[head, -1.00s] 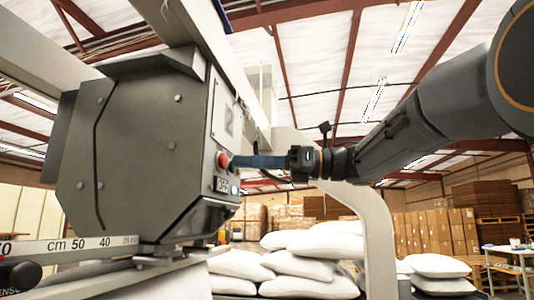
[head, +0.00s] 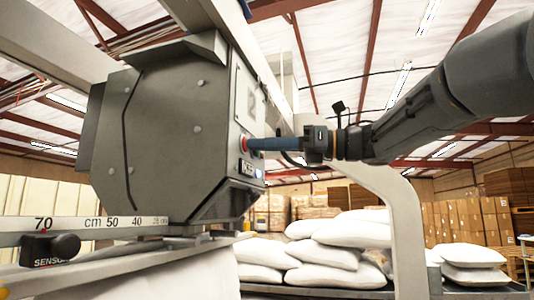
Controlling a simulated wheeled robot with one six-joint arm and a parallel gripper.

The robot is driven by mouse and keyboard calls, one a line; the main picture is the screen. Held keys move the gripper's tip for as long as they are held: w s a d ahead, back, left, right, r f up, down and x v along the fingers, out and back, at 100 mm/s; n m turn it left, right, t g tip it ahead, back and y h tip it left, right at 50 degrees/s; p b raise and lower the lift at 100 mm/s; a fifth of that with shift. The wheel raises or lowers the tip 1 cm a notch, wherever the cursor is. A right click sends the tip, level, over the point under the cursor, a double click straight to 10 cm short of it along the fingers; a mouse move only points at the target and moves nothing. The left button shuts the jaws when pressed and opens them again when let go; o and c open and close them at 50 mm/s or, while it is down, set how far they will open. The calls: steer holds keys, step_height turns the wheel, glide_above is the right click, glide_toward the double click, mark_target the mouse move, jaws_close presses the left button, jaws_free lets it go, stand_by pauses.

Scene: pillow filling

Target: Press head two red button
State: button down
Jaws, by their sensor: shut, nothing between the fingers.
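A grey machine head (head: 165,140) with a plate marked 2 (head: 250,98) fills the left of the head view. The red button (head: 244,143) sits on its right-hand face, seen nearly edge-on. My gripper (head: 252,144) is shut and empty, its blue fingers pointing left with their tips at the button. The tips look to be touching it, but they hide part of it, and I cannot tell whether it is pushed in. A small dark label (head: 246,168) and a lit blue-white spot (head: 259,173) are just below.
A grey curved frame (head: 400,215) stands to the right under my arm. White pillows (head: 340,265) are stacked behind, with cartons (head: 460,220) further back.

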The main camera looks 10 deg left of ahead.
steer(key=shift+a+r, duration=0.2)
steer(key=shift+d, duration=0.1)
steer(key=d+f+b, duration=0.1)
steer(key=d+b, duration=0.5)
steer(key=d, duration=0.8)
steer(key=shift+w, duration=0.2)
steer(key=shift+w, duration=0.1)
